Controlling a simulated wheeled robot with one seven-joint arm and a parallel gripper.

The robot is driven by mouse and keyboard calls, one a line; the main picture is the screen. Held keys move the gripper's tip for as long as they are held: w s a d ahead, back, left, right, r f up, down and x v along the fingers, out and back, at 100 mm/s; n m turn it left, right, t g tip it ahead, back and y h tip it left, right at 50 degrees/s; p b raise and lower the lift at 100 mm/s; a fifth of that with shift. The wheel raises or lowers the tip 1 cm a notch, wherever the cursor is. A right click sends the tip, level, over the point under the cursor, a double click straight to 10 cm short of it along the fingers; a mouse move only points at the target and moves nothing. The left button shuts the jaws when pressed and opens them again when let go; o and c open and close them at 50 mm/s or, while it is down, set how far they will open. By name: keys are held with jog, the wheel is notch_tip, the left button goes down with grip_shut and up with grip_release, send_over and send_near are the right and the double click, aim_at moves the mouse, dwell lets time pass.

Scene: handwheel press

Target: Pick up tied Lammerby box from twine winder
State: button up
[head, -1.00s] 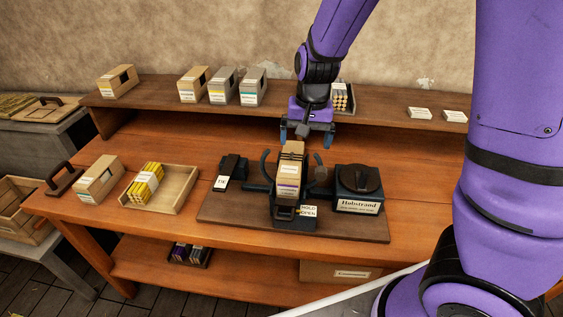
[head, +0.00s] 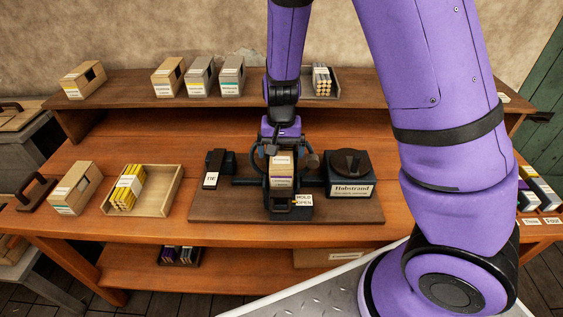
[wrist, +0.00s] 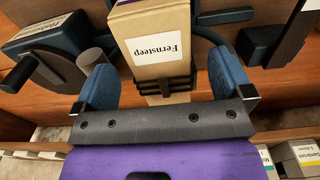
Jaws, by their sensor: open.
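The tan box (head: 281,172) stands upright in the dark twine winder (head: 282,212) on a wooden board. In the wrist view the label on the box (wrist: 135,65) reads "Fernsteep" upside down; I cannot read "Lammerby" on it. I cannot make out any twine. A dark slotted part lies against the box near my palm. My gripper (head: 281,146) is above and behind the box in the head view. In the wrist view my gripper (wrist: 163,72) is open, its blue fingers on either side of the box with gaps showing.
A black "Hobstrand" unit (head: 350,175) stands right of the winder, and a "TIE" lever (head: 212,168) left. A "HOLD OPEN" tag (head: 303,200) is at its front. A wooden tray (head: 165,200) of yellow items is left. Several boxes (head: 200,76) line the back shelf.

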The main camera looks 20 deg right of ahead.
jog(key=f, duration=0.5)
jog(key=shift+w+d, duration=0.15)
jog(key=shift+w, duration=0.1)
jog(key=c, duration=1)
jog(key=shift+c, duration=0.2)
